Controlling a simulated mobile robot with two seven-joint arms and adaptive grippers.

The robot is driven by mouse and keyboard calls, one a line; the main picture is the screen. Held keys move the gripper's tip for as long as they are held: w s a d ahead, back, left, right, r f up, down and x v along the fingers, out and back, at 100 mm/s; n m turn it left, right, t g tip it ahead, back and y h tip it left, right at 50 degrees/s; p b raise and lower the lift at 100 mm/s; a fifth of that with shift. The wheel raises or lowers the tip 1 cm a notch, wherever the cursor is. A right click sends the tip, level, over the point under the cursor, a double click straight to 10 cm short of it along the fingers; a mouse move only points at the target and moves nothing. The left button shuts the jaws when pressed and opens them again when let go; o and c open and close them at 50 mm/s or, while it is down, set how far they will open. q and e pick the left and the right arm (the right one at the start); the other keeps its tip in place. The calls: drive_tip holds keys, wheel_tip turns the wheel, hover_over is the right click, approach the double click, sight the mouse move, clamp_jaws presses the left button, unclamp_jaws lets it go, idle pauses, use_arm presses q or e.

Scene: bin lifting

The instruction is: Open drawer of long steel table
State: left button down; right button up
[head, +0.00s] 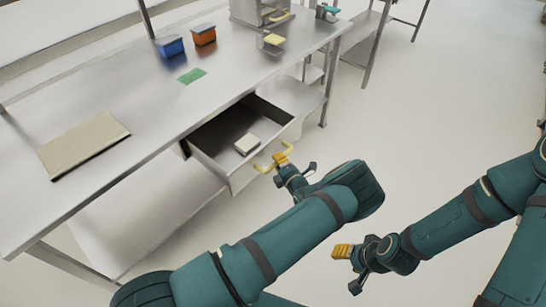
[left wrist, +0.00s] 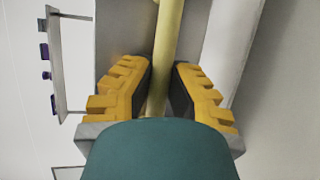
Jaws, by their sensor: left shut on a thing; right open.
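The long steel table (head: 130,88) runs across the upper left of the head view. Its drawer (head: 213,158) is pulled out, with its inside showing and a small pale block (head: 247,143) lying in it. A yellow bar handle (head: 262,168) is on the drawer front. My left gripper (head: 276,162) is at this handle. In the left wrist view, its yellow ridged fingers (left wrist: 160,95) stand on both sides of the yellow handle bar (left wrist: 167,45) and are shut on it. My right gripper (head: 345,268) is open and empty over the floor at the lower right.
On the table are a blue bin (head: 170,46), an orange bin (head: 204,35), a green card (head: 192,76), a beige board (head: 83,144) and a clear box (head: 271,40). A lower shelf (head: 300,97) lies under the table. The floor (head: 420,120) to the right is clear.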

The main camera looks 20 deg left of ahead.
use_arm(q)
drive_tip(key=shift+d, duration=0.15)
drive_tip(key=c, duration=0.9)
unclamp_jaws()
drive_tip(key=v, duration=1.2)
